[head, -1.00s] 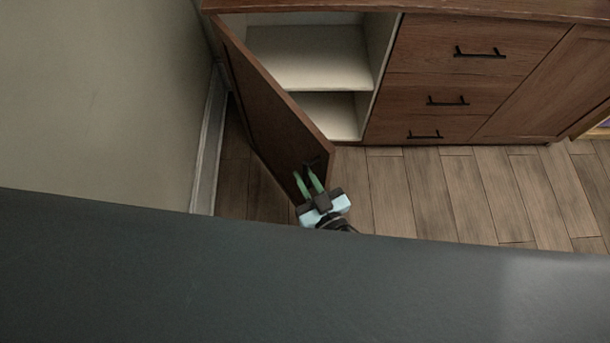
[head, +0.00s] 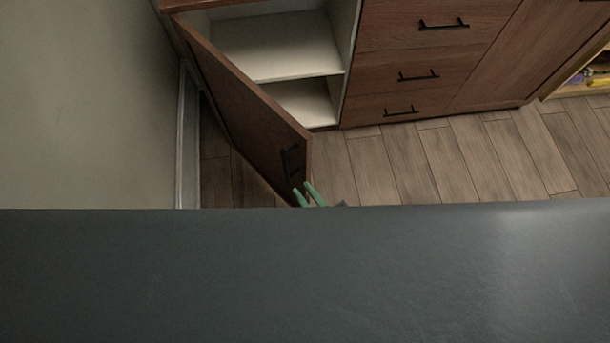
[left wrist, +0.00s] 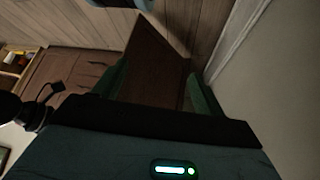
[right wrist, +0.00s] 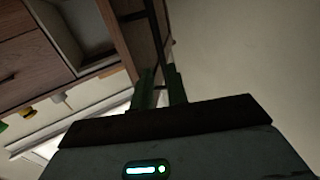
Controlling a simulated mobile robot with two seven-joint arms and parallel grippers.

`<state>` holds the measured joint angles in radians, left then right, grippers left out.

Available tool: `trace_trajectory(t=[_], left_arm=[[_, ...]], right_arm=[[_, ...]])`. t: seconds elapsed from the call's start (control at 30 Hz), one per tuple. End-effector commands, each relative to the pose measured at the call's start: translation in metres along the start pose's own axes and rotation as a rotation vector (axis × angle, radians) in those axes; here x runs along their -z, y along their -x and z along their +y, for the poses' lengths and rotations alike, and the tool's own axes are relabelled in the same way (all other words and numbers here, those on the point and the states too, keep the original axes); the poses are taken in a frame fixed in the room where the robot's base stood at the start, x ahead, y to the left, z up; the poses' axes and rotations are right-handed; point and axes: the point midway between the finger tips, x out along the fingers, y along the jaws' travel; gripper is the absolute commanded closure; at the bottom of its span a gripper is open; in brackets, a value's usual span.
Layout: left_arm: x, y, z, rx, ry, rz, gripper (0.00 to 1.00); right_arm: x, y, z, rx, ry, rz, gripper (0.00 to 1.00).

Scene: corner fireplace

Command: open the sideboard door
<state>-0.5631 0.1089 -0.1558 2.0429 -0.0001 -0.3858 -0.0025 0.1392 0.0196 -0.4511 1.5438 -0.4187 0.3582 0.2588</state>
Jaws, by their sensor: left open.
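The sideboard door (head: 245,105) is a brown panel hinged at the left, standing well ajar in the head view. Pale shelves (head: 275,48) show inside. Its black handle (head: 290,160) is near the free edge. The right wrist view shows the handle (right wrist: 158,30) beyond the fingers. My left gripper (left wrist: 157,72) is open, seen only in the left wrist view. The door panel (left wrist: 153,65) appears between its fingers; I cannot tell whether they touch it.
Drawers with black handles (head: 405,75) are right of the open compartment. The wall (head: 85,100) and skirting (head: 188,140) are close on the door's left. Wooden floor (head: 440,165) is clear at the right. A dark surface (head: 300,275) hides the foreground.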

Motion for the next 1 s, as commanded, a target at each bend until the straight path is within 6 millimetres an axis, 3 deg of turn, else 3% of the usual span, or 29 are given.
trace_trajectory(t=[0.03, 0.17, 0.4, 0.53, 0.6, 0.7, 0.8, 1.0], left_arm=[[-0.001, 0.000, 0.000, 0.000, 0.000, -0.002, 0.36], [-0.003, 0.002, 0.001, -0.001, 0.001, -0.007, 0.53], [-0.006, 0.003, 0.001, -0.001, 0.002, -0.013, 0.84], [-0.006, 0.003, 0.001, -0.001, 0.002, -0.013, 1.00], [-0.006, 0.003, 0.001, -0.001, 0.002, -0.013, 1.00], [-0.005, 0.003, 0.001, -0.001, 0.002, -0.011, 1.00], [-0.004, 0.002, 0.001, -0.001, 0.001, -0.008, 1.00], [-0.001, 0.000, 0.000, 0.000, 0.000, -0.001, 1.00]], right_arm=[[-0.005, 0.008, 0.002, -0.017, -0.008, -0.026, 0.85], [-0.029, 0.048, 0.013, -0.100, -0.050, -0.157, 0.85], [-0.076, 0.179, 0.029, -0.272, -0.161, -0.551, 0.85], [-0.085, 0.245, 0.027, -0.314, -0.214, -0.738, 0.85], [-0.086, 0.271, 0.024, -0.324, -0.235, -0.814, 0.85], [-0.086, 0.298, 0.021, -0.330, -0.257, -0.890, 0.85], [-0.085, 0.311, 0.019, -0.332, -0.268, -0.929, 0.85], [-0.085, 0.315, 0.018, -0.331, -0.271, -0.941, 0.85]])
